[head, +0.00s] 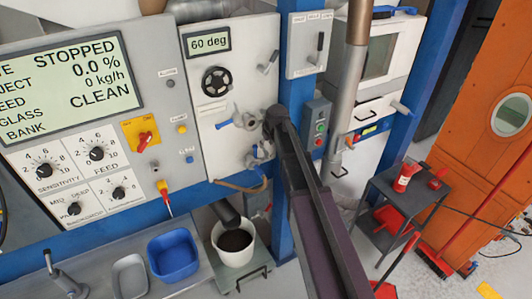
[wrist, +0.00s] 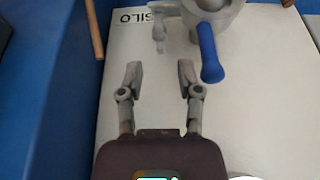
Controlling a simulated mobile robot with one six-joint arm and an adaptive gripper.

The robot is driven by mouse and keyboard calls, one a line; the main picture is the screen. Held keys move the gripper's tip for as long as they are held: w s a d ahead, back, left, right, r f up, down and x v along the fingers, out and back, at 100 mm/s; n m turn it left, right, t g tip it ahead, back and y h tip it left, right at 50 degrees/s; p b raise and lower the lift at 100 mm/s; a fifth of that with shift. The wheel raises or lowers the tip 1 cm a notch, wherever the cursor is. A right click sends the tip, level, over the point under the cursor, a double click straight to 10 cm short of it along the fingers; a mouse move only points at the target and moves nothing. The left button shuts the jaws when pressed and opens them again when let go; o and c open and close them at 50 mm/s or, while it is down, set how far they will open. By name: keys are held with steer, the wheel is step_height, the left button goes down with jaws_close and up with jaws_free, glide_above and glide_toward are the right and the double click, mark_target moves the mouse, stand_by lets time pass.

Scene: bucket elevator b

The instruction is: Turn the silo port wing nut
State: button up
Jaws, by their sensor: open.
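In the wrist view a grey wing-shaped piece (wrist: 160,32), which looks like the wing nut, is on the white panel beside an upside-down SILO label. Next to it is a round grey port (wrist: 215,18) with a blue handle (wrist: 208,55). My gripper (wrist: 160,75) is open and empty, its fingers spread apart over the bare panel and apart from the wing-shaped piece. In the head view my gripper is at the panel's right side, close to grey fittings (head: 255,153); my arm hides its fingertips and part of the panel.
The white panel (head: 205,145) carries a black handwheel (head: 216,80) and a 60 deg display (head: 208,41). A blue post (head: 283,225) stands close on the right. A brown bent handle (head: 240,186) sits below, above a white bucket (head: 233,256).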

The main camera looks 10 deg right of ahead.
mark_target(266, 154)
steer(key=shift+b+x, duration=1.75)
steer(key=shift+x, duration=0.4)
jaws_close()
